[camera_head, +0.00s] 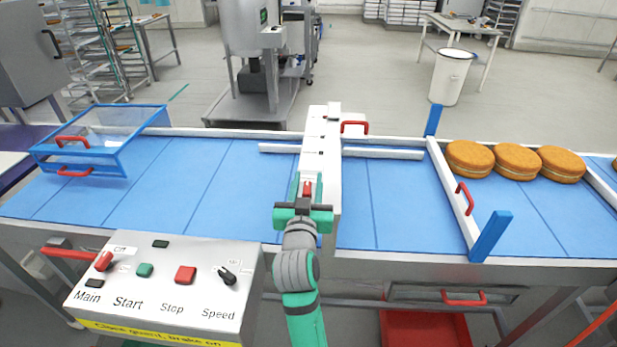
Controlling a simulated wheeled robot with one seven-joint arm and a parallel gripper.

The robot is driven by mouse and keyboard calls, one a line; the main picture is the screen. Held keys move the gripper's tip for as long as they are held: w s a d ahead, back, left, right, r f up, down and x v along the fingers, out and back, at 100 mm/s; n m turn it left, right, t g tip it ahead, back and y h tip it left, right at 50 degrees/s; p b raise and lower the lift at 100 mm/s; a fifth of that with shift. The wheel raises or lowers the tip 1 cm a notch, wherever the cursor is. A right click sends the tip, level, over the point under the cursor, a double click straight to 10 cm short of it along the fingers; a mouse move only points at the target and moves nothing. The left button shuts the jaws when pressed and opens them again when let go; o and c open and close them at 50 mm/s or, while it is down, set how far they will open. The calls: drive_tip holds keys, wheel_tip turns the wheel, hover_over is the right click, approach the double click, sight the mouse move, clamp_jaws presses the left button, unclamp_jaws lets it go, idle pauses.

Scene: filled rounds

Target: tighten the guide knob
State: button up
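The red guide knob (307,188) sits on the near end of the white guide bridge (321,150) that spans the blue conveyor. My gripper (306,186) reaches in from the front, with one teal finger on each side of the knob. The fingers look apart, with a small gap between them and the knob. The lower part of the knob is partly hidden by my gripper.
A control panel (165,288) with a red main switch, buttons and a speed dial stands at front left. A clear blue-framed guard (100,140) is raised at the left. Several filled rounds (517,160) lie right of a white gate (452,190) with a red handle.

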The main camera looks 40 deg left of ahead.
drive_tip(key=shift+x, duration=1)
clamp_jaws()
drive_tip(key=shift+m+t+h, duration=0.3)
drive_tip(key=shift+h, duration=0.1)
drive_tip(key=shift+d+m+t+h, duration=0.2)
drive_tip(key=shift+m+t+h, duration=0.2)
drive_tip(key=shift+m+h, duration=0.45)
drive_tip(key=m+h, duration=0.1)
drive_tip(key=h, duration=0.1)
drive_tip(key=d+m+t+h, duration=0.1)
drive_tip(key=m+h, duration=0.1)
drive_tip(key=h, duration=0.1)
drive_tip(key=shift+w, duration=0.2)
drive_tip(key=shift+d+m+h, duration=0.25)
drive_tip(key=shift+m+h, duration=0.35)
drive_tip(key=shift+h, duration=0.4)
drive_tip(key=shift+d+m+h, duration=0.2)
drive_tip(key=shift+m+h, duration=0.45)
drive_tip(key=shift+h, duration=0.4)
drive_tip(key=shift+d+m+h, duration=0.25)
drive_tip(key=shift+m+h, duration=0.35)
drive_tip(key=shift+h, duration=0.4)
drive_tip(key=shift+d, duration=0.1)
